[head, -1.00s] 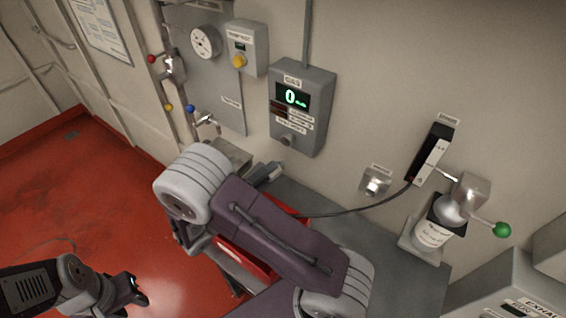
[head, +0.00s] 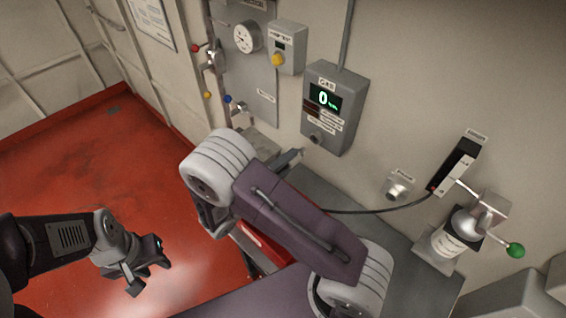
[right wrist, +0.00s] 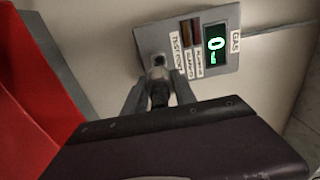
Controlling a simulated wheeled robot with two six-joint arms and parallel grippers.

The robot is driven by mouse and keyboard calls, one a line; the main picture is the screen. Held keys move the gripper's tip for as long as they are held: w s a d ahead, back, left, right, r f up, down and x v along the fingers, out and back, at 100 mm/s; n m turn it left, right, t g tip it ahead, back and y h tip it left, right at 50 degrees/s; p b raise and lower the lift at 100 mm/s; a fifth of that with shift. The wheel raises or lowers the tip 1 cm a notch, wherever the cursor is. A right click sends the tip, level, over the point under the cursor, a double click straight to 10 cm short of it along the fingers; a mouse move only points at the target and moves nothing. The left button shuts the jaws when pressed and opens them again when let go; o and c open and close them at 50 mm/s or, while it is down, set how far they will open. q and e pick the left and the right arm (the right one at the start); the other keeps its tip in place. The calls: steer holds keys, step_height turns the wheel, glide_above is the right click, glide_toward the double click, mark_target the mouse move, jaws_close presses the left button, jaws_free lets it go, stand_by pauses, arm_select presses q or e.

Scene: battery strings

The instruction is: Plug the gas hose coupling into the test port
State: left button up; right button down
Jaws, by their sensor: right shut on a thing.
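The gas meter box (head: 332,110), lit with a green 0, is on the wall; its test port (head: 316,138) is at its lower end. In the right wrist view the port (right wrist: 158,60) is a dark round hole beside the label. My right gripper (right wrist: 157,92) is shut on the hose coupling (right wrist: 158,76), whose light metal tip points at the port and appears close to it. I cannot tell whether they touch. In the head view the right gripper (head: 294,156) is partly behind my arm. My left gripper (head: 151,278) is open and empty over the red floor.
A dark hose (head: 375,211) runs from behind my right arm to a black wall unit (head: 456,167). A small wall fitting (head: 397,190), a bottle (head: 448,240) and a green-knobbed lever (head: 515,250) are at right. A panel with a gauge (head: 247,38) is at left.

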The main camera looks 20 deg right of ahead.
steer(key=x, duration=0.3)
steer(key=shift+w+d+p, duration=0.1)
steer(key=shift+w+p, duration=0.2)
steer(key=shift+w, duration=0.05)
steer(key=shift+d, duration=0.1)
steer(key=shift+s, duration=0.1)
steer(key=shift+r+p, duration=0.1)
steer(key=shift+p, duration=0.3)
stand_by(0.4)
